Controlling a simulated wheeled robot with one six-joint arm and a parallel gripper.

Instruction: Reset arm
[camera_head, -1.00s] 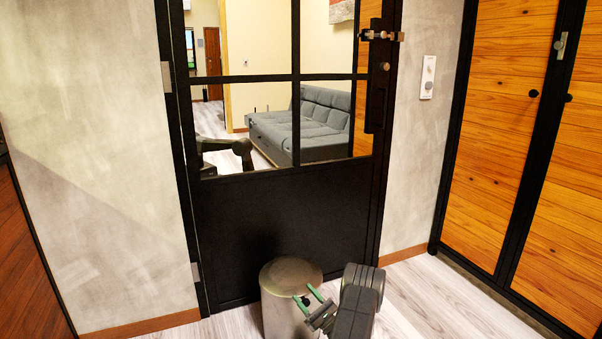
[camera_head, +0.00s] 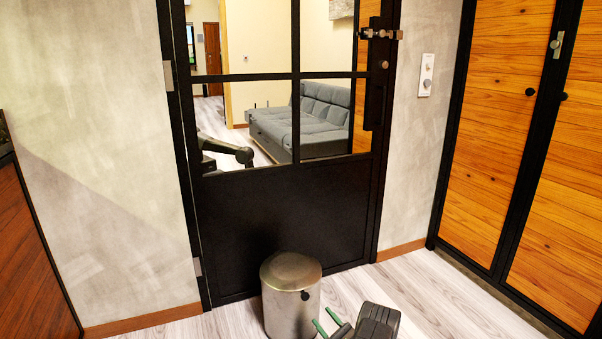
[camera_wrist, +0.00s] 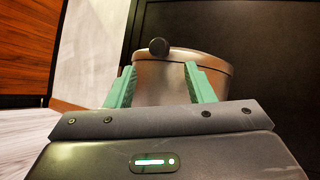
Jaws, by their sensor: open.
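My gripper (camera_head: 329,327) shows at the bottom of the head view, low and just right of the metal bin (camera_head: 291,300). Its two green fingers are apart with nothing between them. In the wrist view the open gripper (camera_wrist: 160,88) faces the bin (camera_wrist: 185,78), which stands beyond the fingertips. The bin's dark round knob (camera_wrist: 159,46) shows near its rim. I cannot tell whether a finger touches the bin.
A black framed glass door (camera_head: 285,225) stands shut behind the bin. A grey sofa (camera_head: 310,125) shows through its panes. Wooden cabinets (camera_head: 500,140) line the right side, and a dark wood panel (camera_head: 30,270) is at left. Pale floor (camera_head: 430,300) is clear at right.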

